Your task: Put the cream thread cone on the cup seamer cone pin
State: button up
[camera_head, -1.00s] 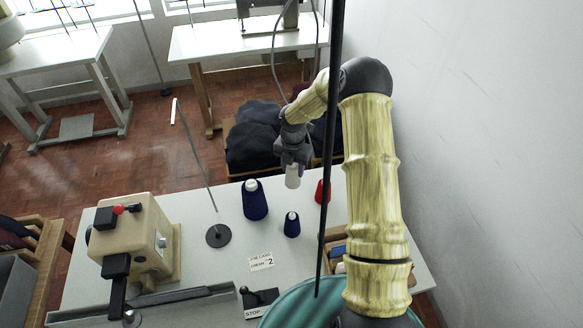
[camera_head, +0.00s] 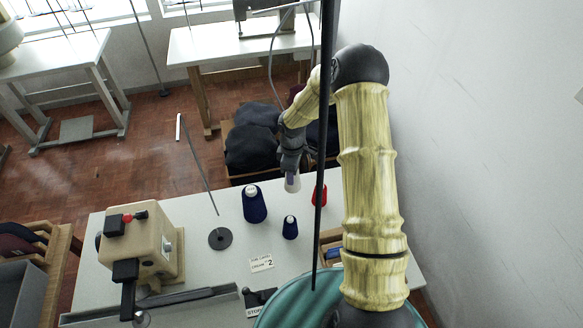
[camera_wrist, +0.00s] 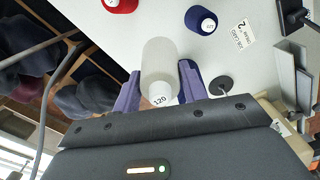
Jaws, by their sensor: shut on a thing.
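The cream thread cone (camera_wrist: 160,62) is held between the two fingers of my gripper (camera_wrist: 160,85), with its end marked 120 towards the wrist camera. In the head view the cone (camera_head: 292,184) hangs below my gripper (camera_head: 291,170), over the far edge of the table; its exact height is unclear. The beige cup seamer (camera_head: 145,245) stands at the table's left. A dark round stand base (camera_head: 220,238) lies to its right, with a thin leaning rod (camera_head: 198,160) above it. A separate cone pin cannot be made out clearly.
A large navy cone (camera_head: 254,206), a small navy cone (camera_head: 290,228) and a red cone (camera_head: 319,195) stand on the table (camera_head: 190,212). A label card (camera_head: 261,263) lies nearer. A wooden tray (camera_head: 328,246) is at right. A dark vertical pole (camera_head: 323,140) crosses the view.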

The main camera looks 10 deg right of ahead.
jog(key=r+m+p, duration=0.1)
jog(key=m, duration=0.1)
jog(key=s+r+m+p, duration=0.1)
jog(key=m, duration=0.2)
jog(key=shift+s+r, duration=0.1)
jog(key=m, duration=0.1)
jog(key=r+m+p, duration=0.1)
jog(key=m, duration=0.1)
jog(key=shift+s, duration=0.35)
jog(key=m, duration=0.2)
jog(key=s+r+m+p, duration=0.1)
jog(key=m, duration=0.1)
jog(key=shift+r+m, duration=0.1)
jog(key=shift+m, duration=0.3)
jog(key=shift+d, duration=0.1)
